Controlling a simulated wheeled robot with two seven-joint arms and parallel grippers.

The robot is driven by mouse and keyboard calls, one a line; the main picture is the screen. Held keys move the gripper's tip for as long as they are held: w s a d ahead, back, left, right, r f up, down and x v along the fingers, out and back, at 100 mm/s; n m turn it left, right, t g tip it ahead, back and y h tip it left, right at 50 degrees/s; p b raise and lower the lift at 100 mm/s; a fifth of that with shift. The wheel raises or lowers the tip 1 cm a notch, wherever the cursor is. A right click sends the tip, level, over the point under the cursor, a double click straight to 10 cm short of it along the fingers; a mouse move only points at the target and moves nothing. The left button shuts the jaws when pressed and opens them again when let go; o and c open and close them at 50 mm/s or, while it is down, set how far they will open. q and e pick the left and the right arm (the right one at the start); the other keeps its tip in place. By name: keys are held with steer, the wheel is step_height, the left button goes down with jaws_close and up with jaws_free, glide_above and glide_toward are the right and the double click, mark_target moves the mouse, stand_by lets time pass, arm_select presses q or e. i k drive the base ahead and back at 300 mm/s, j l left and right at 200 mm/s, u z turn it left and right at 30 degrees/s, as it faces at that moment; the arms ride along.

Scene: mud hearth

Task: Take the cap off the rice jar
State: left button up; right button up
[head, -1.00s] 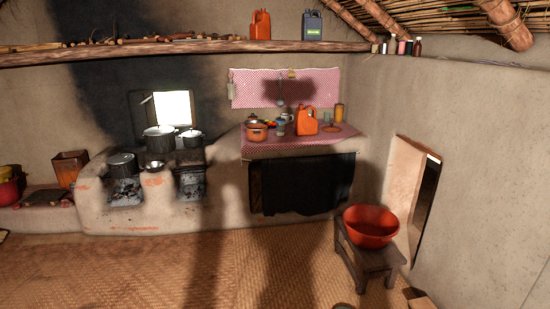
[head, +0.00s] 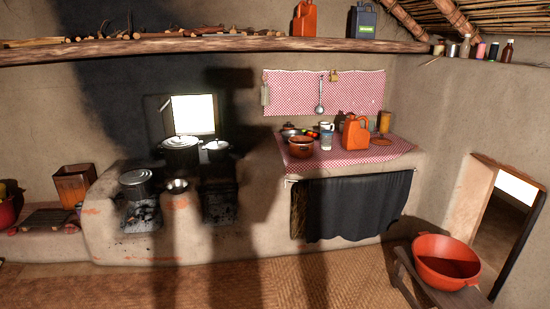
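I cannot make out for certain which thing is the rice jar. A tall amber-brown container (head: 384,122) stands at the back right of the checked counter, too small to read its contents or cap. Several small jars and bottles (head: 465,48) stand at the right end of the high shelf, one with a pinkish body. An orange jerrycan (head: 355,135), a glass (head: 326,141) and an orange-brown pot (head: 301,147) stand on the counter. Neither of my grippers is in view.
The counter's red-checked cloth (head: 375,153) has bare room at its front right. A clay stove (head: 104,229) with pots stands left of it. A red basin (head: 445,262) on a wooden bench (head: 412,278) stands at lower right. Woven floor (head: 310,279) before the counter is clear.

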mark_target(325, 142)
steer(key=i+u, duration=0.1)
steer(key=i, duration=1.6)
steer(key=i+l, duration=0.7)
steer(key=i, duration=0.15)
steer(key=i+l+u, duration=0.1)
steer(key=i+l, duration=0.6)
steer(key=i, duration=0.15)
